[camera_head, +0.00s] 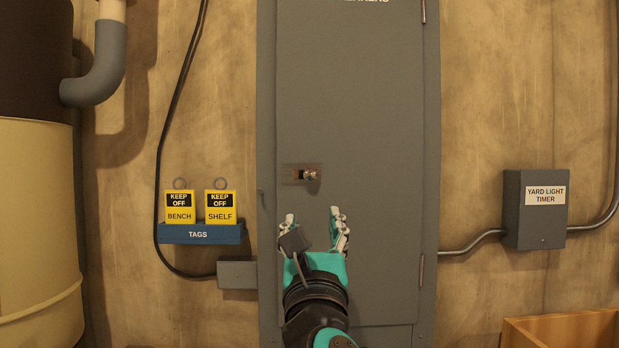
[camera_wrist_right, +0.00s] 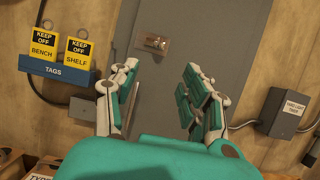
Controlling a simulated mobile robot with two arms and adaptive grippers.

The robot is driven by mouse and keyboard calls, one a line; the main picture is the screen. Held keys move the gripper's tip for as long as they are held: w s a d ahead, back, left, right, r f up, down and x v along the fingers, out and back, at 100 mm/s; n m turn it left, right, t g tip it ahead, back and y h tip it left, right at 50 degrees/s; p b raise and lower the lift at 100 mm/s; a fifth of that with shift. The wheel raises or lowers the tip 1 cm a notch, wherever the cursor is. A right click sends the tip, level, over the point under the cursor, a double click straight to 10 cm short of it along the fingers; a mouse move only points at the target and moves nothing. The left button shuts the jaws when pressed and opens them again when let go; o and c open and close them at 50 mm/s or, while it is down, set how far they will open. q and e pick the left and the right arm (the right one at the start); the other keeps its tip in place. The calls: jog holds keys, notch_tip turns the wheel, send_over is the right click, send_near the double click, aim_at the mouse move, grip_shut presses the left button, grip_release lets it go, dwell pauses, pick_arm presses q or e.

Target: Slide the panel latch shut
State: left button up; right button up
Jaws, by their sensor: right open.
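The panel (camera_head: 375,120) is a tall grey metal door on the wall, closed in its frame. Its latch (camera_head: 309,175) is a small metal knob on a brownish plate at the door's left side; the knob sits toward the plate's right end. The latch also shows in the right wrist view (camera_wrist_right: 153,42), beyond the fingers. My right gripper (camera_head: 313,217) is open and empty, below the latch and apart from it, with its fingers pointing up toward it. It also shows in the right wrist view (camera_wrist_right: 160,90). My left gripper is not in view.
A blue tag rack (camera_head: 200,234) with two yellow "keep off" tags hangs left of the panel. A grey timer box (camera_head: 536,225) is on the right wall. A wooden crate (camera_head: 565,330) stands at the lower right. A cream tank (camera_head: 38,220) stands at the far left.

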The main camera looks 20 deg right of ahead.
aim_at(309, 177)
jog(key=p+x, duration=0.5)
jog(key=x, duration=1.1)
jog(key=shift+f+p, duration=0.1)
jog(key=shift+p, duration=0.2)
jog(key=shift+w+d, duration=0.15)
jog(key=shift+w, duration=0.35)
grip_shut()
